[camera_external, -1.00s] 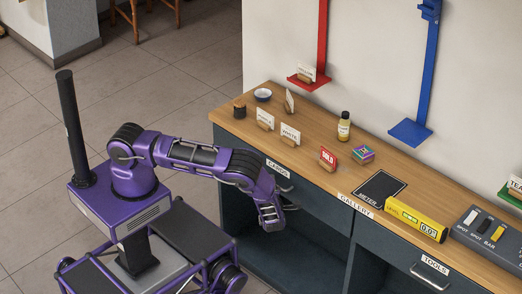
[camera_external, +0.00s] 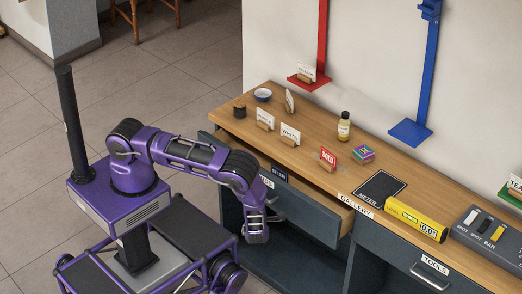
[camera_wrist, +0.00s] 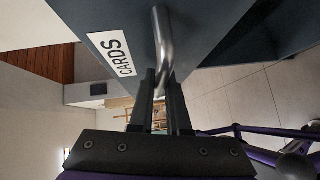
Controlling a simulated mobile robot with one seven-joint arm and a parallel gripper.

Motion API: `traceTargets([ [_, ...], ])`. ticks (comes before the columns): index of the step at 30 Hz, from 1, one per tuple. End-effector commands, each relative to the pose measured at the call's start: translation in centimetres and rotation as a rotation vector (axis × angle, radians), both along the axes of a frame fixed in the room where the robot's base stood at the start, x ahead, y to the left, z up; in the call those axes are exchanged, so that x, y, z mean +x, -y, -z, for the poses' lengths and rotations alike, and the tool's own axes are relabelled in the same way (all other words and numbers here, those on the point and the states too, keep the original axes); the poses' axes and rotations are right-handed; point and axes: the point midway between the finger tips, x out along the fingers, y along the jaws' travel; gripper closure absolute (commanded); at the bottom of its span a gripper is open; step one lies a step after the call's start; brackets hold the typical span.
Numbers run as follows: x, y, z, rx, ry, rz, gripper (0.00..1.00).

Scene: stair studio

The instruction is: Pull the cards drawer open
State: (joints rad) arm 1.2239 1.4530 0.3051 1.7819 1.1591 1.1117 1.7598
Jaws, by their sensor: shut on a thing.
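The cards drawer (camera_external: 305,215) stands partly pulled out of the counter in the external view, its wooden inside showing along the top edge. Its front with the CARDS label (camera_wrist: 117,54) fills the upper part of the wrist view. My gripper (camera_external: 258,225) is in front of the drawer. In the wrist view my gripper (camera_wrist: 161,88) is shut on the metal bar handle (camera_wrist: 163,40), with a finger on either side of its lower end.
The wooden counter top (camera_external: 315,178) carries small card signs, a bottle (camera_external: 344,127), a red SOLD sign (camera_external: 328,158) and a yellow level (camera_external: 416,218). The tools drawer (camera_external: 400,262) is shut at right. Open floor (camera_external: 50,170) lies left of the counter.

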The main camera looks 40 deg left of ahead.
Motion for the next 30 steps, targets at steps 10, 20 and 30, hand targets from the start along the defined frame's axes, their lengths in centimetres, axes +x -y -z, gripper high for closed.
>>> traceTargets([
  [10,-7.7,0.0,-0.1,0.002,-0.002,0.002,1.0],
  [20,-11.1,0.0,0.0,0.0,0.001,0.001,1.0],
  [30,-11.4,0.1,0.0,0.0,0.001,0.001,1.0],
])
